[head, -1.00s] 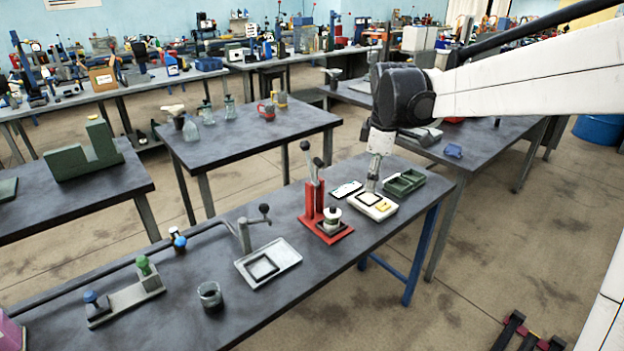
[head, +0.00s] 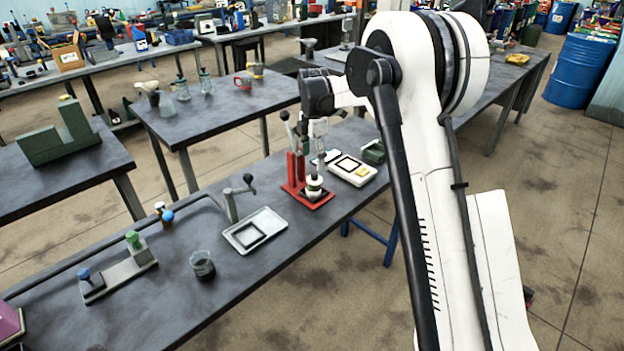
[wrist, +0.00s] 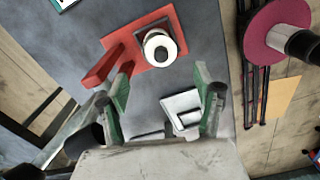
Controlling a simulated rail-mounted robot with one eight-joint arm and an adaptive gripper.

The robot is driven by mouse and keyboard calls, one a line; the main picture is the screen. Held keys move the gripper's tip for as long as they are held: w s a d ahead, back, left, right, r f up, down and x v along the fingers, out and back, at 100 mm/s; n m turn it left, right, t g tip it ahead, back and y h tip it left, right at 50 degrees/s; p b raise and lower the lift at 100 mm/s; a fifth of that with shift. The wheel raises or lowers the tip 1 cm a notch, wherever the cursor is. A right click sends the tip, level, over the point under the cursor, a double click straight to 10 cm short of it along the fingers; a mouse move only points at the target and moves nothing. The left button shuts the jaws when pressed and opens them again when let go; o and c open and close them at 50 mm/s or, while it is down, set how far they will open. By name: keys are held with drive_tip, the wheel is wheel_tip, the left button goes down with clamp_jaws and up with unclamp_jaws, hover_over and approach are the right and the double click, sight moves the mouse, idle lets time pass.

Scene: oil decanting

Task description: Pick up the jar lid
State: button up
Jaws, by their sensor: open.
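A round white cap-like piece with a dark centre, which looks like the jar lid (wrist: 159,46), sits on a small dark square seat on the red press stand (wrist: 152,22). In the head view, the pale round piece (head: 314,183) shows low on the red stand (head: 296,170). I cannot tell how much of it is lid and how much is jar. My gripper (wrist: 165,92) is open and empty, with green-tinted fingers apart. In the head view, my gripper (head: 318,158) hangs just above the round piece, partly hard to make out. In the wrist view, the piece lies ahead of the fingertips.
A white scale (head: 352,170) stands right of the red stand, with a green box (head: 373,153) beyond it. The stand's red upright and lever are close beside my gripper. A tray (head: 270,222), a glass beaker (head: 203,266) and a knobbed block (head: 122,272) stand further left.

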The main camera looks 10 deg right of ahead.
sight(315, 174)
drive_tip(key=shift+d+f+p, duration=0.15)
drive_tip(key=shift+f+p, duration=0.1)
drive_tip(key=shift+f, duration=1.5)
drive_tip(key=shift+d+f+p, duration=0.1)
drive_tip(key=shift+f+p, duration=0.15)
drive_tip(key=shift+f, duration=1.45)
drive_tip(key=c, duration=1.1)
drive_tip(key=shift+r, duration=0.15)
